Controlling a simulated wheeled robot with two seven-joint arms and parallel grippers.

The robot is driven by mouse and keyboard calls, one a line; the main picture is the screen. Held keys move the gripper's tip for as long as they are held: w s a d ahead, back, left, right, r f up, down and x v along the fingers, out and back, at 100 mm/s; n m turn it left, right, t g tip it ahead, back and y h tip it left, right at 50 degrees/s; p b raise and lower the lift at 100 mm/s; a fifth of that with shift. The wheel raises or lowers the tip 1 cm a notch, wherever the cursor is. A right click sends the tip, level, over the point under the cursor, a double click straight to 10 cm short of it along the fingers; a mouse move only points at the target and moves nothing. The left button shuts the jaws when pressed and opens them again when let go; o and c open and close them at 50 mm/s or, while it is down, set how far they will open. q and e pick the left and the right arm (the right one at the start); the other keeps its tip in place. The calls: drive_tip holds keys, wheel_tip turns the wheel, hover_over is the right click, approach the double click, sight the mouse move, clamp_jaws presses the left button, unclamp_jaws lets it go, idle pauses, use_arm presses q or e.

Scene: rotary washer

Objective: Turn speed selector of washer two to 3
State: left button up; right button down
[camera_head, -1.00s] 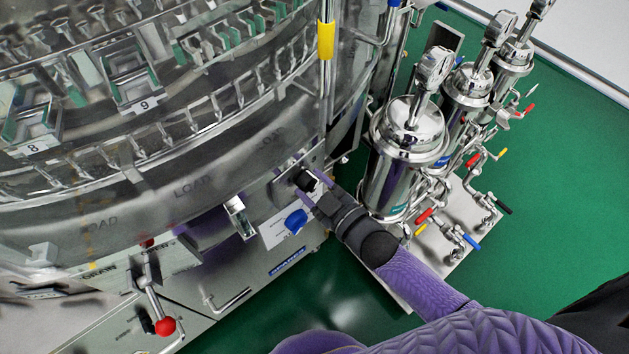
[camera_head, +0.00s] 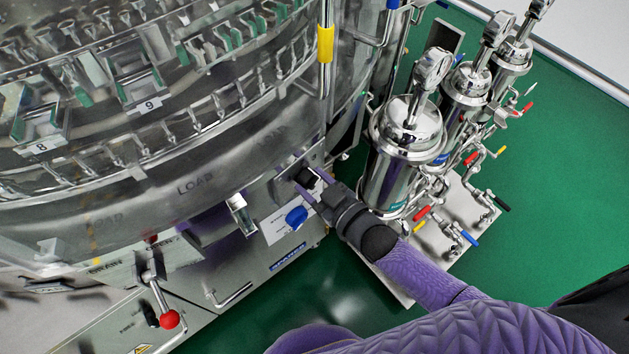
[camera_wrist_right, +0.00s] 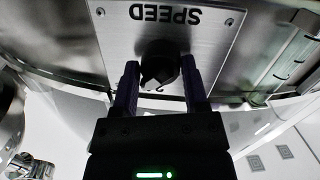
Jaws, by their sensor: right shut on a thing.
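The washer (camera_head: 190,190) fills the left of the head view. Its speed selector is a black knob (camera_head: 302,176) on a metal plate at the washer's lower right. In the right wrist view the black knob (camera_wrist_right: 160,64) sits on a plate marked SPEED (camera_wrist_right: 180,18), which appears upside down. My right gripper (camera_head: 313,187) reaches in from the lower right. In the right wrist view its two fingers (camera_wrist_right: 160,82) stand on either side of the knob, shut on it. The knob's scale numbers cannot be read. My left gripper is not in view.
A blue knob (camera_head: 296,216) is just below the gripper. A red-ball lever (camera_head: 168,319) stands at the lower left. Steel filter housings (camera_head: 405,140) with valves stand close to the right of my arm. Green floor (camera_head: 560,190) is open at the far right.

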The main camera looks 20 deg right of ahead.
drive_tip(key=shift+c, duration=1.4)
unclamp_jaws()
drive_tip(key=shift+s+a+f, duration=0.1)
drive_tip(key=shift+f, duration=0.1)
drive_tip(key=shift+o, duration=0.7)
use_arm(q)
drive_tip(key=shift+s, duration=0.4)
use_arm(e)
drive_tip(key=shift+r, duration=0.1)
drive_tip(key=shift+s, duration=0.1)
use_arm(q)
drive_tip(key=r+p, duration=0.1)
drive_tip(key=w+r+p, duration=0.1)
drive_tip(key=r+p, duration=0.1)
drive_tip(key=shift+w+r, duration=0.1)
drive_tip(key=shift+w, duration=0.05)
use_arm(e)
drive_tip(key=f+v, duration=0.1)
drive_tip(key=v, duration=0.8)
drive_tip(key=shift+s+d+r, duration=0.25)
drive_tip(key=shift+r, duration=0.3)
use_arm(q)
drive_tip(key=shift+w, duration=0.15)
